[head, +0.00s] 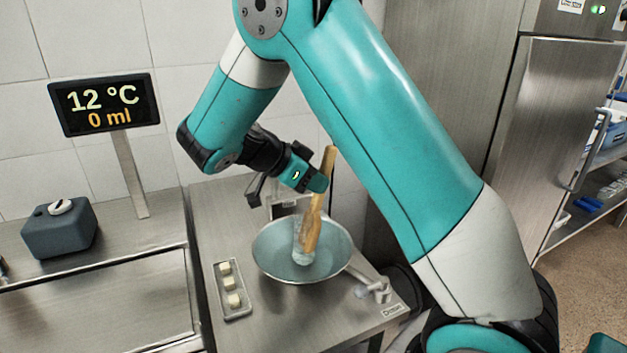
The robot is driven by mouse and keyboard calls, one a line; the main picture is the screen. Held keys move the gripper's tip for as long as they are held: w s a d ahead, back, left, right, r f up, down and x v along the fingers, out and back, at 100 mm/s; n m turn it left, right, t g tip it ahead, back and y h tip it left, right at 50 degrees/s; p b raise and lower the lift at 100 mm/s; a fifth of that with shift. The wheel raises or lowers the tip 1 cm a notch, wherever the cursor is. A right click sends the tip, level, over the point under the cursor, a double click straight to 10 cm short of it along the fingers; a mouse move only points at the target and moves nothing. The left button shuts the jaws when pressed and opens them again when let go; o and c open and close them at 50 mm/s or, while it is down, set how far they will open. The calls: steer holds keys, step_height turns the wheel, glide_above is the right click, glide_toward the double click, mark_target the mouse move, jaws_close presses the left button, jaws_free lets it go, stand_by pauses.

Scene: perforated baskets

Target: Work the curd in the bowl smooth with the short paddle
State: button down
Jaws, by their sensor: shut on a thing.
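My gripper (318,183) is shut on the upper handle of the wooden short paddle (313,228). The paddle stands nearly upright, leaning slightly, with its lower end inside the wide metal bowl (272,262). A translucent, pale patch shows beside the paddle's lower part; I cannot tell what it is. The bowl's inside looks smooth and grey-blue, and I cannot make out the curd clearly. Whether the paddle touches the bottom is hard to tell.
A small tray (240,313) with three pale cubes lies left of the bowl. A metal tap-like fitting (376,289) is at its right. A display (104,104) reads 12 °C and 0 ml. A dark grey box (58,232) stands on the left counter.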

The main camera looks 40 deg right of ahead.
steer(key=shift+w+d+r+p, duration=0.15)
steer(key=shift+w+p, duration=0.25)
steer(key=shift+w, duration=0.35)
steer(key=shift+s, duration=0.1)
steer(key=shift+s+a+f+b, duration=0.2)
steer(key=shift+s+b, duration=0.6)
steer(key=shift+b, duration=0.1)
steer(key=shift+w, duration=0.1)
steer(key=shift+w+d+r+p, duration=0.15)
steer(key=shift+w+d+p, duration=0.1)
steer(key=shift+w+p, duration=0.5)
steer(key=shift+r, duration=0.15)
